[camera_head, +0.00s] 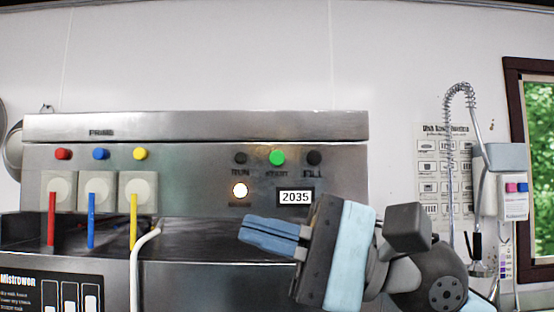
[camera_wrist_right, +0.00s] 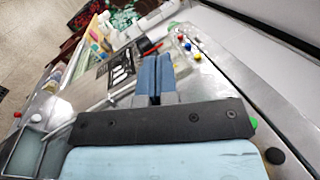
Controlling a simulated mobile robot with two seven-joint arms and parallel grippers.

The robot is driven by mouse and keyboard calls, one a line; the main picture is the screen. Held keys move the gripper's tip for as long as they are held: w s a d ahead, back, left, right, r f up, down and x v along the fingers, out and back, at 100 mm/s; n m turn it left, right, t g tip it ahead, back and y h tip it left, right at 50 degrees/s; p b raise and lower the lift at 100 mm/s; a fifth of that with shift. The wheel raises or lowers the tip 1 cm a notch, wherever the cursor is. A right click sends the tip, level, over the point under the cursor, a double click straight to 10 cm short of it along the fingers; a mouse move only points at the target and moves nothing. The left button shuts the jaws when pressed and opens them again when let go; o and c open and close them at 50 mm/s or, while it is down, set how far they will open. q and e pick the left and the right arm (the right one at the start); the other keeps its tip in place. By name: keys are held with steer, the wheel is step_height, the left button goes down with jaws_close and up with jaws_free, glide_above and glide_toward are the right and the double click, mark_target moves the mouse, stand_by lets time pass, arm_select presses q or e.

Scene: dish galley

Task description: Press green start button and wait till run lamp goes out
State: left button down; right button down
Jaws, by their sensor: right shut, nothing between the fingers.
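The green start button (camera_head: 277,158) sits on the steel machine front, between the dark run lamp (camera_head: 240,158) and the dark fill knob (camera_head: 314,158). The run lamp looks unlit. My right gripper (camera_head: 244,229) is shut and empty, below the panel's display and apart from the button, pointing left. In the right wrist view its blue fingers (camera_wrist_right: 154,62) are together, and a green button (camera_wrist_right: 254,122) shows partly behind the gripper body. My left gripper is not in view.
A glowing white lamp (camera_head: 240,190) and a display (camera_head: 295,197) reading 2035 sit below the buttons. Red (camera_head: 62,154), blue (camera_head: 101,154) and yellow (camera_head: 140,153) knobs are at left. A white curved hose (camera_head: 138,262) rises in front. A spring tap (camera_head: 462,100) stands right.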

mark_target(280, 158)
steer(key=w+d+r+n+t+h, duration=0.1)
steer(key=w+r+n+t+h, duration=0.3)
steer(key=r+t+h, duration=0.4)
steer(key=w+t+h, duration=0.1)
steer(key=t, duration=0.3)
steer(key=shift+d+r+h, duration=0.15)
steer(key=shift+d+h, duration=0.1)
steer(key=shift+h, duration=0.15)
steer(key=shift+w, duration=0.15)
steer(key=w+p, duration=0.2)
steer(key=w, duration=0.5)
steer(key=shift+p, duration=0.35)
steer(key=shift+w, duration=0.75)
